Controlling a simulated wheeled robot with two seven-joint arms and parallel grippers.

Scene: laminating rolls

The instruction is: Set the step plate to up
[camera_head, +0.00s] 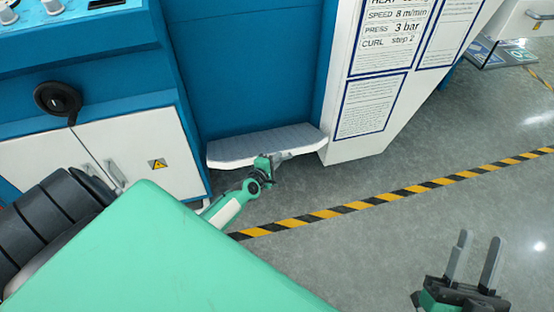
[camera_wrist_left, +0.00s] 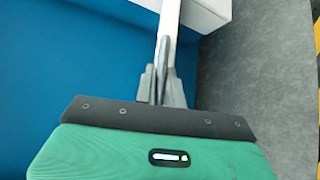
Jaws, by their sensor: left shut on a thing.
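The step plate (camera_head: 262,143) is a pale grey slab with a white front edge, low on the blue machine between the white cabinet and the white sign panel. It juts out from the blue face, its top surface visible; its exact tilt is hard to tell. My left gripper (camera_head: 278,158) is at its front edge, right of the middle, shut on it. In the left wrist view the plate shows as a narrow white strip (camera_wrist_left: 168,22) running down between the grey fingers of my left gripper (camera_wrist_left: 162,72). My right gripper (camera_head: 474,260) is open and empty at the lower right, above the floor.
The white cabinet (camera_head: 148,150) with a black handwheel (camera_head: 58,99) above it stands left of the plate. The sign panel (camera_head: 352,148) stands close on its right. A yellow-black floor stripe (camera_head: 365,204) crosses the grey floor, which is clear in front.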

